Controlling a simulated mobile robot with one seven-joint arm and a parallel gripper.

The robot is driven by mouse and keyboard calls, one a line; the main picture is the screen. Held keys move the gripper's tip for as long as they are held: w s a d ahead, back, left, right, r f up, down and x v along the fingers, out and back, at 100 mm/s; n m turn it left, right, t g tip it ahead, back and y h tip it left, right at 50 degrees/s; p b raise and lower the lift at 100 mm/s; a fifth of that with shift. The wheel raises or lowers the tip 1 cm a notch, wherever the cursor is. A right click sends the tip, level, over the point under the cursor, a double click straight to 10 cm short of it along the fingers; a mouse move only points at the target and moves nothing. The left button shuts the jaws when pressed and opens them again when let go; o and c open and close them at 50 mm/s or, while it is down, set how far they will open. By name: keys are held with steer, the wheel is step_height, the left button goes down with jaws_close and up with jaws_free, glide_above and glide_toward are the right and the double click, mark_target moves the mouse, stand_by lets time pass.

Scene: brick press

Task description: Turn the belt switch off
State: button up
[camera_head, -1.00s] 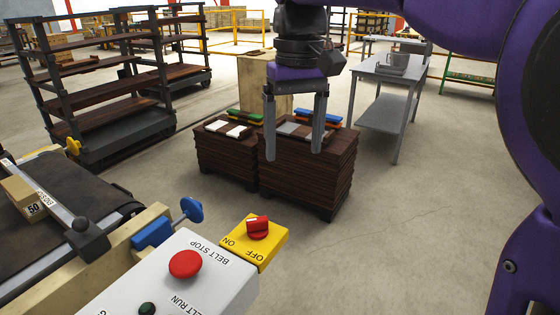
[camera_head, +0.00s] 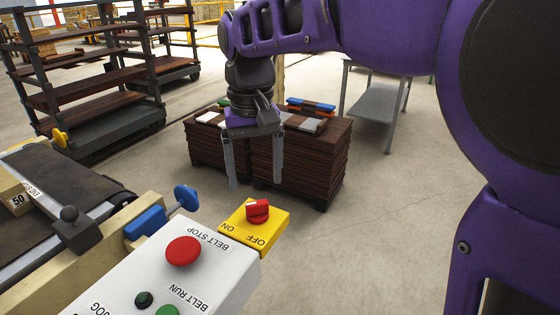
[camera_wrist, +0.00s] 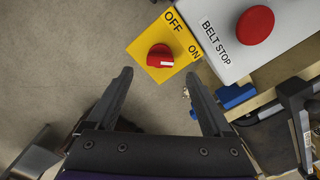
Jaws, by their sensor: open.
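The belt switch is a red rotary knob (camera_head: 257,211) on a yellow box (camera_head: 270,236) marked ON and OFF. In the wrist view the knob (camera_wrist: 160,57) has a white mark at its lower right, on the side of the ON label. My gripper (camera_head: 255,184) is open and empty, with its fingers pointing down. In the head view it appears just above and behind the knob. In the wrist view the knob lies just beyond the gap between the fingertips (camera_wrist: 158,78), apart from both.
The white panel (camera_head: 215,262) with a red BELT STOP button (camera_head: 183,251) adjoins the yellow box. A blue handwheel (camera_head: 187,198) stands left of the switch. Stacked dark boards (camera_head: 310,165) stand behind my gripper. The floor right of the switch is clear.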

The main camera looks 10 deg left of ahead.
mark_target(257, 203)
step_height(257, 203, down, 6)
steer(key=shift+r+b, duration=0.1)
steer(key=shift+b, duration=0.4)
jaws_close()
